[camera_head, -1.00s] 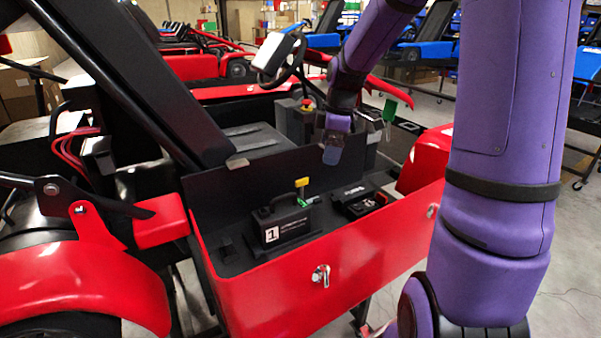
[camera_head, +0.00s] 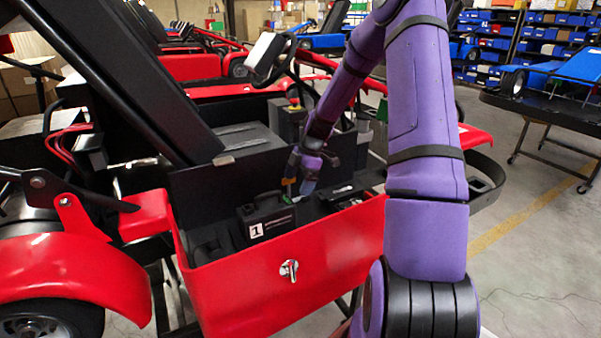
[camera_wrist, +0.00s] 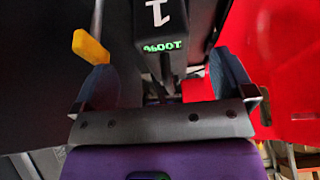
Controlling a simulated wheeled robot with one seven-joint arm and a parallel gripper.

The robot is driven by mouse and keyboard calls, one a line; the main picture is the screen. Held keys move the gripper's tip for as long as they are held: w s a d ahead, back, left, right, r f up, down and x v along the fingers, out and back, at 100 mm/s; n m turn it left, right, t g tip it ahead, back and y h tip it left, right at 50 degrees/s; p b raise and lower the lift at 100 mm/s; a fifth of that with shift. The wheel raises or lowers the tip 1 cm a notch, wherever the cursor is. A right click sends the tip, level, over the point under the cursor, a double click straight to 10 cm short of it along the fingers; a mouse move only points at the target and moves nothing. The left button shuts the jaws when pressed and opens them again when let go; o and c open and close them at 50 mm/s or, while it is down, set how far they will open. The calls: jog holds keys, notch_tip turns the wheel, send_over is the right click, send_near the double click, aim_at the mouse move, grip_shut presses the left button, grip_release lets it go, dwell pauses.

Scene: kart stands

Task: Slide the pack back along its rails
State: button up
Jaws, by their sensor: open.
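The pack, a black box with a handle and a white "1" label, sits in the red kart's side bay (camera_head: 266,218). In the wrist view the pack (camera_wrist: 170,42) is upside down, with a green display reading 100%, ahead of and between my fingers. My gripper (camera_head: 303,183) is at the pack's right end in the head view. Its blue fingers are spread wide in the wrist view (camera_wrist: 165,82), with nothing held. A yellow tab (camera_wrist: 90,46) stands by the left finger. The rails are not clearly seen, and I cannot tell whether the fingers touch the pack.
The red side panel (camera_head: 290,245) with a silver latch (camera_head: 289,269) walls the bay's near side. A black panel (camera_head: 220,180) stands behind the pack. The steering wheel (camera_head: 270,58) is beyond. Clear floor (camera_head: 520,240) lies to the right, with a black stand (camera_head: 550,110) farther back.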

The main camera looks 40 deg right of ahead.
aim_at(291, 199)
jog(key=shift+x, duration=3.6)
jog(key=c, duration=1.8)
jog(key=shift+d, duration=0.15)
jog(key=shift+d, duration=0.1)
jog(key=shift+s+d, duration=0.25)
jog(key=shift+d, duration=0.75)
jog(key=shift+s+d, duration=0.2)
jog(key=shift+d, duration=0.85)
jog(key=o, duration=1.8)
